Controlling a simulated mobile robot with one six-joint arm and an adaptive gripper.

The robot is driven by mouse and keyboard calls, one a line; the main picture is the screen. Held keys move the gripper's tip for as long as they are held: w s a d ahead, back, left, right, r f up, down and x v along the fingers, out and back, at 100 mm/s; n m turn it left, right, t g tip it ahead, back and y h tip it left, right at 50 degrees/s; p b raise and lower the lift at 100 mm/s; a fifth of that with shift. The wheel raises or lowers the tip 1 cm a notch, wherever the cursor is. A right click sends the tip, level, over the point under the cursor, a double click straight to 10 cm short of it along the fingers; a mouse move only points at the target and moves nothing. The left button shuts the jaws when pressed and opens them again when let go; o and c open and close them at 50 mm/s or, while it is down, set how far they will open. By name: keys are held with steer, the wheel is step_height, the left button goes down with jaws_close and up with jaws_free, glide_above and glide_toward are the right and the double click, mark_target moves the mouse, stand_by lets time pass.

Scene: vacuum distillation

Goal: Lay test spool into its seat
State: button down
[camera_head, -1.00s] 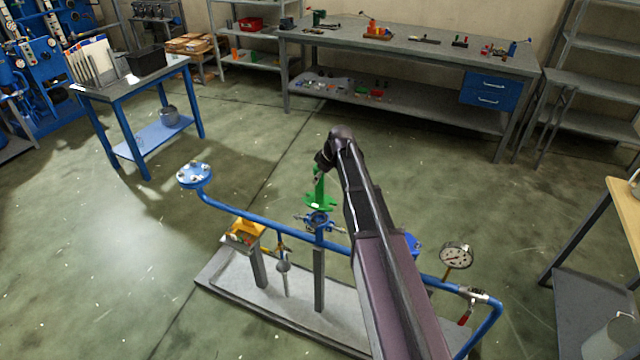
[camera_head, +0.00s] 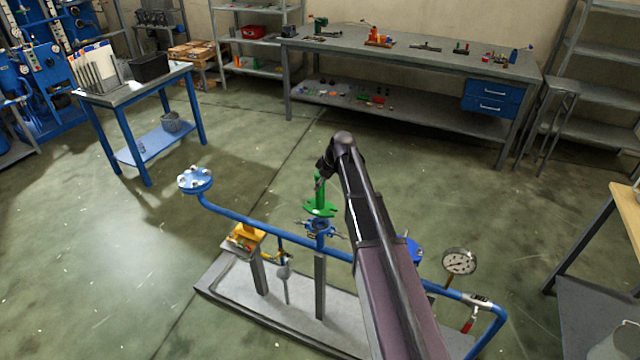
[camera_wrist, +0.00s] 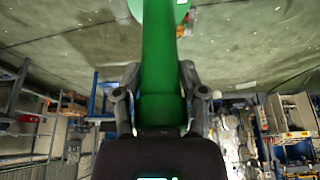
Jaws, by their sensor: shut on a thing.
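The green test spool (camera_head: 320,207) is upright, with its flanged lower end just above a blue fitting (camera_head: 319,228) on the blue pipe. I cannot tell whether the flange touches the fitting. The fitting has side clamps or bolts and stands on a grey post. My gripper (camera_head: 320,178) is at the spool's upper end, partly hidden by my arm. In the wrist view the green spool (camera_wrist: 160,70) runs between the two fingers of my gripper (camera_wrist: 160,100), which are shut on it.
A blue flange (camera_head: 195,180) caps the pipe's left end. A gauge (camera_head: 459,262) and a red-handled valve (camera_head: 470,318) are at the right. Open floor lies behind.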

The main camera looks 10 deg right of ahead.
mark_target(321, 198)
steer(key=shift+f+b, duration=2.45)
steer(key=shift+f, duration=0.1)
steer(key=shift+f+b, duration=0.9)
stand_by(1.0)
steer(key=shift+c, duration=0.4)
jaws_free()
steer(key=shift+s+d, duration=0.1)
steer(key=shift+r, duration=0.15)
